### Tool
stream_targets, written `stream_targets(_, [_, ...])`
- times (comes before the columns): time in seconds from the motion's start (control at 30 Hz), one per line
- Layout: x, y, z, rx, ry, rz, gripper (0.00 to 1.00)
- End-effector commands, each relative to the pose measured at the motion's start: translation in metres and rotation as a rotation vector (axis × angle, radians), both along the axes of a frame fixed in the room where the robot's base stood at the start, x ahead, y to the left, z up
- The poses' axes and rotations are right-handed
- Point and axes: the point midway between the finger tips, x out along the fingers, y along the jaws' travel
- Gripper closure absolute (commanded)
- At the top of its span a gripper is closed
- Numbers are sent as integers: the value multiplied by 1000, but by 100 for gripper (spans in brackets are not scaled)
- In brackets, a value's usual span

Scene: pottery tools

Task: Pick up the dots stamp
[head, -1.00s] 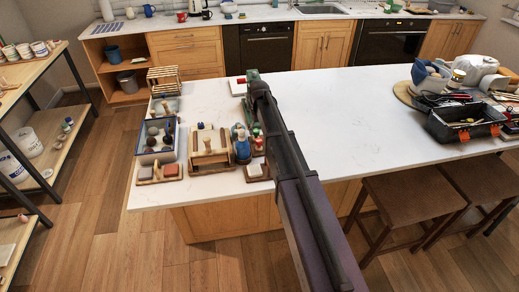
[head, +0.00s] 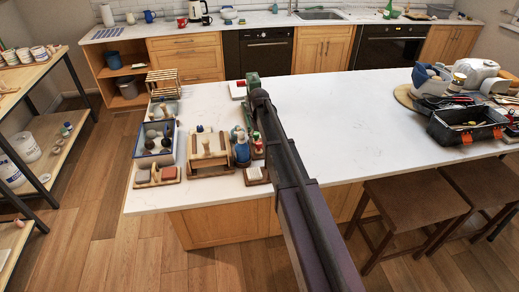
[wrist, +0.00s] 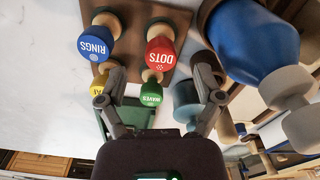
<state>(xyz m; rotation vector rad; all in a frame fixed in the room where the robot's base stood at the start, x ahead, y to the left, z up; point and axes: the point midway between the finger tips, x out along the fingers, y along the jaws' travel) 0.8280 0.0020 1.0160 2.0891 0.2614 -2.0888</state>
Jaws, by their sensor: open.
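The dots stamp (wrist: 160,52) has a red head marked DOTS and shows upside down in the wrist view, ahead of my gripper (wrist: 160,88). My gripper is open, with its two fingers spread and nothing between them that I can see held. The green waves stamp (wrist: 151,95) shows between the fingers in the picture, just below the dots stamp. The blue rings stamp (wrist: 94,48) is to the left, and a yellow stamp (wrist: 98,88) is partly hidden by the left finger. The stamps are on a brown wooden holder (wrist: 128,28). In the head view my arm hides much of this area.
A large blue-and-grey tool (wrist: 255,45) stands close to the right finger. In the head view, a wooden box (head: 208,165) and a blue tray (head: 140,150) crowd the left of the white counter (head: 350,110). Its middle is clear. A black toolbox (head: 465,128) sits right.

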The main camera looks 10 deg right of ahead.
Motion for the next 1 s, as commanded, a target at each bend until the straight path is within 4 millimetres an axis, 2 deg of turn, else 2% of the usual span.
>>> stream_targets(0.6, [0,1,-45,0,0,0,15])
stream_targets(1.0, [0,1,-48,0,0,1,15])
